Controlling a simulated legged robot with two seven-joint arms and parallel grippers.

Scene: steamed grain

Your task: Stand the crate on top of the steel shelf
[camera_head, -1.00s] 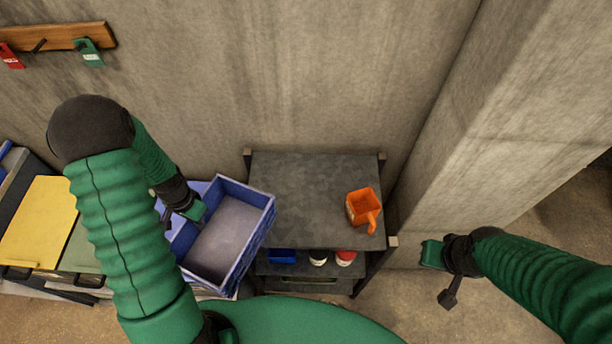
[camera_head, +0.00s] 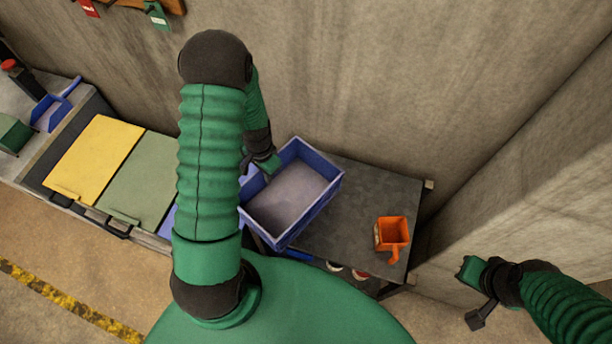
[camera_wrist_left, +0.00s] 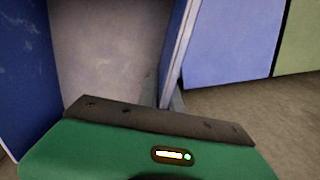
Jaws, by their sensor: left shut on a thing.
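The blue crate (camera_head: 328,181) is open-topped with a grey inside. It is tilted in the picture and overlaps the left part of the steel shelf's dark grey top (camera_head: 375,188); I cannot tell whether it touches it. My left gripper (camera_head: 268,166) is shut on the crate's left wall. The left wrist view shows the crate's blue wall (camera_wrist_left: 28,75) close by, with the gripper (camera_wrist_left: 160,118) across its lower part. My right gripper (camera_head: 474,288) is in the lower right, apart from the shelf; its jaw state is unclear.
An orange scoop or jug (camera_head: 393,234) stands on the right part of the shelf top. White and red items (camera_head: 345,271) sit on a lower level. Bins with yellow (camera_head: 95,158) and green (camera_head: 140,182) lids are at left. Concrete walls close in behind and at right.

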